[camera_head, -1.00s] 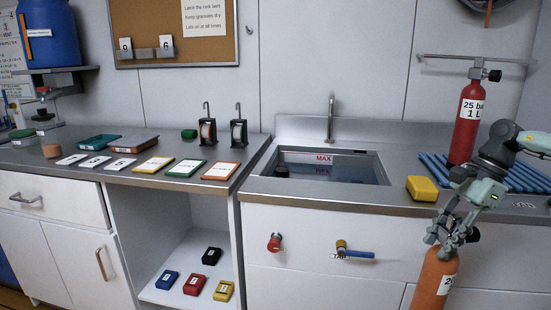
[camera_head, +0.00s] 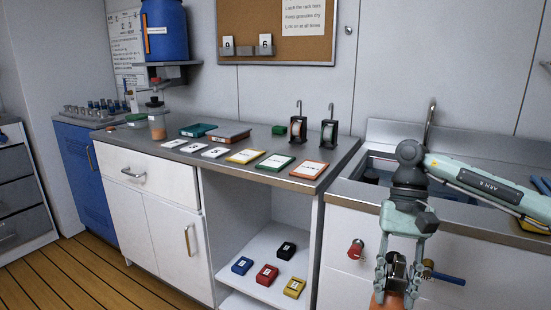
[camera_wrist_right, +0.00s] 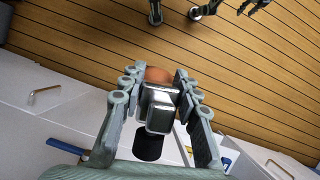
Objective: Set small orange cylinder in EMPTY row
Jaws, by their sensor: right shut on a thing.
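My right gripper (camera_head: 397,285) is in front of the sink cabinet at the lower right of the head view, pointing down. It is shut on the valve end of the small orange cylinder (camera_head: 380,303), whose body is mostly cut off by the picture's bottom edge. In the right wrist view the fingers stand either side of the metal valve, with a sliver of the orange cylinder (camera_wrist_right: 157,75) behind it and a black knob (camera_wrist_right: 150,144) at its near end. No row marked EMPTY can be made out.
The counter (camera_head: 340,160) holds cards, trays and two hook-topped stands. A red knob (camera_head: 355,248) and a blue-handled valve (camera_head: 445,278) stick out near the gripper. Small coloured boxes sit on an open shelf (camera_head: 262,252). Wooden floor (camera_head: 75,270) is clear at left.

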